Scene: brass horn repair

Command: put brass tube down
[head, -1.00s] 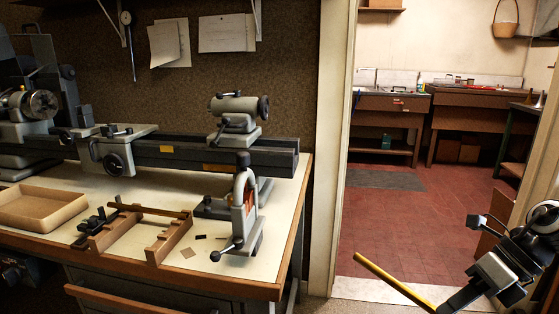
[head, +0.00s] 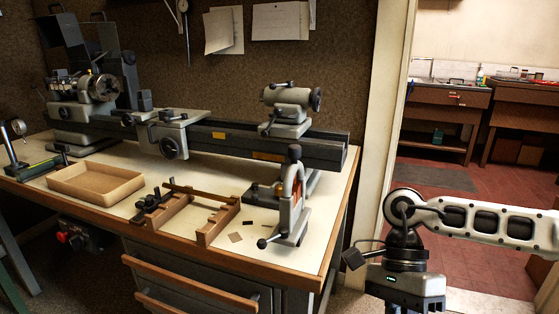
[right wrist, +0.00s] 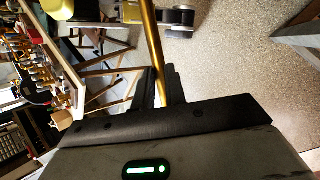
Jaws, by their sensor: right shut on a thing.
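A brass tube (right wrist: 150,45) shows in the right wrist view, running up from between the dark fingers of my right gripper (right wrist: 160,88). The gripper is shut on the tube. In the head view, my right wrist (head: 405,285) is at the bottom right, beyond the bench's right edge. The fingers and the tube are out of that view. A wooden cradle (head: 218,226) with two notched blocks stands on the bench top (head: 165,238), with no tube on it. My left gripper is not in view.
A shallow cardboard tray (head: 90,200) lies left of the cradle. A lathe (head: 250,140) runs along the back of the bench. A grey clamp-like tool (head: 291,210) stands right of the cradle. A doorway opens at the right, with sinks beyond.

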